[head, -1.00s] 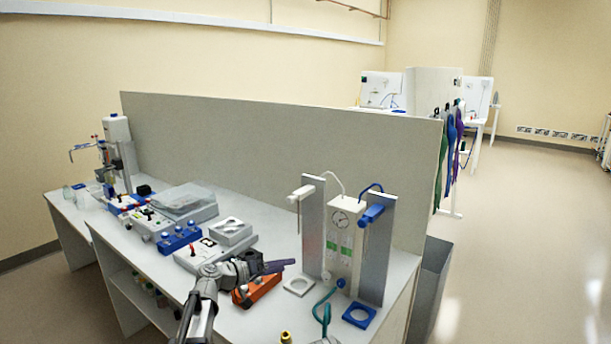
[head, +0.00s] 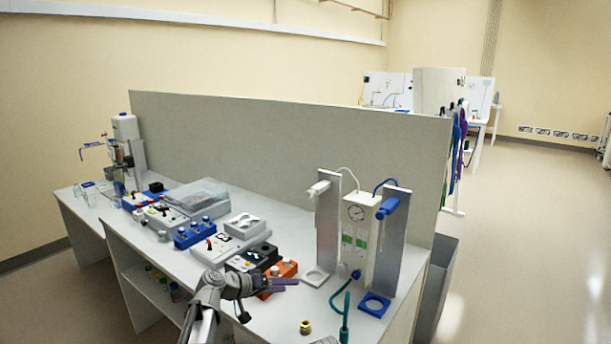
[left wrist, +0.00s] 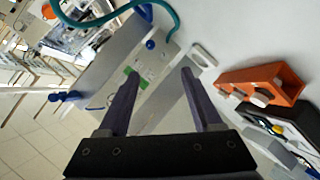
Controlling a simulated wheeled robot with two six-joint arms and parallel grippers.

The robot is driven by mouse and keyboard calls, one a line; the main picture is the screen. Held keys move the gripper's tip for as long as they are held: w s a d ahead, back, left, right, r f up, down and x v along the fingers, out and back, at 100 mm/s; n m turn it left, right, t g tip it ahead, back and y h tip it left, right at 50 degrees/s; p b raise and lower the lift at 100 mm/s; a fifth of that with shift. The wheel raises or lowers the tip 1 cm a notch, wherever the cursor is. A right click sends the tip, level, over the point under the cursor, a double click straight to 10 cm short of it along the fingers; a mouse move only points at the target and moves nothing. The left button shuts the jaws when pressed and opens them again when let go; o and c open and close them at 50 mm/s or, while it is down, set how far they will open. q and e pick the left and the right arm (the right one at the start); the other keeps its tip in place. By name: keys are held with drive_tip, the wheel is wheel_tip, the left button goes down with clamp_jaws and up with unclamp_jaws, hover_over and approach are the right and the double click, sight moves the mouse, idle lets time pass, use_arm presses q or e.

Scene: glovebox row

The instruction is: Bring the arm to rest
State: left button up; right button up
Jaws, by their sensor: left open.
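My left arm (head: 206,306) reaches in from the bottom of the head view. Its gripper (head: 288,285) has purple-grey fingers and is in front of an orange block (head: 286,269), partly covering it. In the left wrist view the two fingers of the gripper (left wrist: 160,75) stand wide apart with nothing between them. The orange block also shows there (left wrist: 262,87), to the right and clear of the fingers.
A stand with a gauge panel (head: 358,240), white and blue handles and metal plates is right of the gripper. A teal hose (head: 345,316) and a yellow ring (head: 305,327) are near the front. Several boxes line the bench (head: 262,321) before a grey partition (head: 270,145).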

use_arm(q)
drive_tip(key=s+a+f+g+y, duration=0.2)
drive_tip(key=s+a+f+y, duration=0.15)
drive_tip(key=s, duration=0.55)
drive_tip(key=s+a+f+g+y, duration=0.25)
drive_tip(key=s+f+y, duration=0.2)
drive_tip(key=s, duration=0.35)
drive_tip(key=s+a+f+g+y, duration=0.25)
drive_tip(key=s+a+f, duration=0.2)
drive_tip(key=s, duration=0.45)
drive_tip(key=s+d+f+m+y+b, duration=0.1)
drive_tip(key=s+d+f+m+b, duration=0.1)
drive_tip(key=d, duration=0.9)
drive_tip(key=s+f+b, duration=0.1)
drive_tip(key=s, duration=0.1)
drive_tip(key=shift+s+m, duration=0.35)
drive_tip(key=shift+m, duration=0.05)
use_arm(e)
wheel_tip(320, 180, down, 3)
drive_tip(key=shift+f, duration=0.1)
use_arm(q)
drive_tip(key=shift+f+y, duration=0.2)
drive_tip(key=shift+y, duration=0.05)
